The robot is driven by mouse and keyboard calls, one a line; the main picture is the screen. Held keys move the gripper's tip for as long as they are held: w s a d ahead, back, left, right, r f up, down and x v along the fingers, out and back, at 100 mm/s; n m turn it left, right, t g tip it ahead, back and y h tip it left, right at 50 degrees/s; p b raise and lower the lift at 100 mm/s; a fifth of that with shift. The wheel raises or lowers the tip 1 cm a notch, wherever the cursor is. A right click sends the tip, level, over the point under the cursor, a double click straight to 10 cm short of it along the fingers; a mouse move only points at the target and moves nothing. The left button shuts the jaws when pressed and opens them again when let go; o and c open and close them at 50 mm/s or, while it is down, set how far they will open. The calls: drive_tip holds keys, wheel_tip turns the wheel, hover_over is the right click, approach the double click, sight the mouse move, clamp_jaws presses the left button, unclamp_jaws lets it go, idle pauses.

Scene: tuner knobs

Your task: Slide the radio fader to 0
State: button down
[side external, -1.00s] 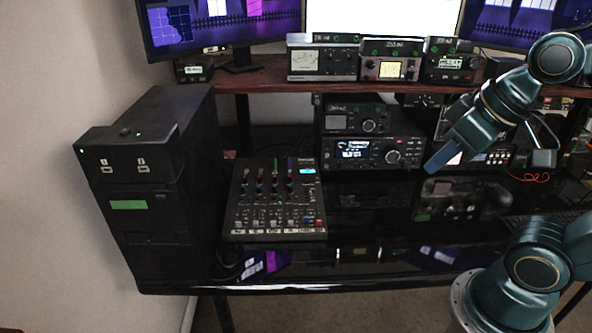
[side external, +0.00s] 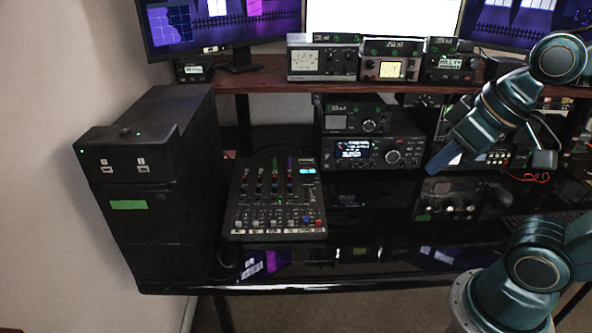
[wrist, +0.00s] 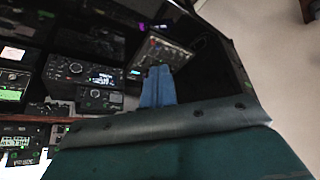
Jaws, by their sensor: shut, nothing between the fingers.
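The mixer (side external: 240,222) lies on the black desk in the left half of the side view, beside the computer tower. It has columns of coloured knobs and a row of small labelled controls near its front edge. The labels are too small for me to tell which fader is the radio one. The mixer also shows in the wrist view (wrist: 178,52), just beyond my fingertips and partly hidden by them. My gripper (side external: 442,163) has blue fingers, shut and empty. It hangs above the desk, well to the right of the mixer and apart from it; the fingers also show in the wrist view (wrist: 157,84).
A black computer tower (side external: 150,215) stands left of the mixer. Stacked radios (side external: 375,152) stand behind the desk's middle, under a wooden shelf (side external: 265,86) with meters. A box with knobs (side external: 450,198) sits below my gripper.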

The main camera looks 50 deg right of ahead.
drive_tip(key=c, duration=2.1)
unclamp_jaws()
drive_tip(key=o, duration=0.7)
drive_tip(key=shift+w+r, duration=0.1)
drive_tip(key=shift+w, duration=0.05)
drive_tip(key=shift+c, duration=0.2)
drive_tip(key=w+a+f+m+g, duration=0.1)
drive_tip(key=w+m+g, duration=0.1)
drive_tip(key=w, duration=0.9)
drive_tip(key=w+a+f+m+g, duration=0.1)
drive_tip(key=w+m, duration=0.2)
drive_tip(key=w, duration=0.7)
drive_tip(key=w+a+f+m+g, duration=0.1)
drive_tip(key=w+f+m, duration=0.3)
drive_tip(key=w+f, duration=1)
wheel_tip(320, 180, down, 3)
drive_tip(key=shift+w+a+r+g, duration=0.15)
drive_tip(key=shift+w+a+g, duration=0.2)
drive_tip(key=shift+g, duration=0.45)
